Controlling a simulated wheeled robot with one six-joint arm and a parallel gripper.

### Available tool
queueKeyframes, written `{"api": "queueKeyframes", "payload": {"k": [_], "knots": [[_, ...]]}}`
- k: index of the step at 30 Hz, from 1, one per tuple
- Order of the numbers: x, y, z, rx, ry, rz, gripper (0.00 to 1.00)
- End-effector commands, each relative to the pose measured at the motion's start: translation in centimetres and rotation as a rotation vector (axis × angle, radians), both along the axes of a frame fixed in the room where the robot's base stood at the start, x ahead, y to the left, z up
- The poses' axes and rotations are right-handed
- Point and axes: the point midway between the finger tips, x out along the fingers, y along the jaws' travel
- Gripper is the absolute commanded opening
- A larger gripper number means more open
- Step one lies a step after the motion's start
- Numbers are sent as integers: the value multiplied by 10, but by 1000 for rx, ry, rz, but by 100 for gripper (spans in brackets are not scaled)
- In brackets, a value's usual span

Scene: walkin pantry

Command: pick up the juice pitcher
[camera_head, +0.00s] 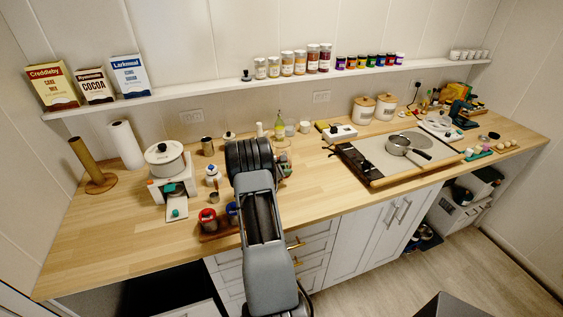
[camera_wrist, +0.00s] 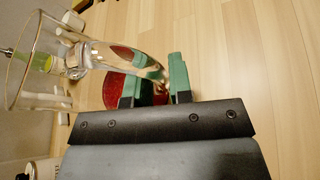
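A clear glass pitcher (camera_wrist: 95,62) lies sideways across the wrist view, its wide mouth to the left. Deep red shows at its lower end, beside and between my fingers. My gripper (camera_wrist: 156,85) has dark fingers with green pads, standing apart. The pitcher's lower part reaches in front of and between them. I see no clear grip on the glass; whether a finger touches it I cannot tell. In the head view my dark wrist hides the gripper and most of what is in front of it.
A bottle with green contents (camera_wrist: 38,62) shows behind the glass. In the head view, red and blue mugs (camera_head: 208,217) stand on a wooden tray left of my arm. A white pot cooker (camera_head: 168,165) stands farther left. The left counter front (camera_head: 110,235) is clear.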

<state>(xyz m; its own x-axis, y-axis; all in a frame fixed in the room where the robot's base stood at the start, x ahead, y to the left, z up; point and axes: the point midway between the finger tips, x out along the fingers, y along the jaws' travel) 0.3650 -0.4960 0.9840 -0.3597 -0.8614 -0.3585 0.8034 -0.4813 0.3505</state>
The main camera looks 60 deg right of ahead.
Motion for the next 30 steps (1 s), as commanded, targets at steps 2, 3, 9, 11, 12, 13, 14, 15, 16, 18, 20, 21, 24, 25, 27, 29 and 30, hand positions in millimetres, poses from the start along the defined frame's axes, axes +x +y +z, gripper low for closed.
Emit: {"api": "queueKeyframes", "payload": {"k": [2,3,9,11,12,13,14,15,16,18,20,21,24,25,27,29,30], "knots": [[0,-1,-1,0,0,0,20],[0,-1,-1,0,0,0,20],[0,-1,-1,0,0,0,13],[0,-1,-1,0,0,0,8],[0,-1,-1,0,0,0,4],[0,-1,-1,0,-1,0,1],[0,-1,-1,0,-1,0,0],[0,-1,0,0,-1,0,0],[0,-1,0,0,-1,0,0],[0,-1,0,0,-1,0,0],[0,-1,0,-1,-1,1,0],[0,-1,0,-2,-1,0,0],[0,-1,0,-2,-1,0,0],[0,-1,1,-2,-2,-1,0],[0,-1,1,-3,-2,-1,0],[0,-1,1,-3,-2,-1,0],[0,-1,1,-4,-3,-1,0]]}}
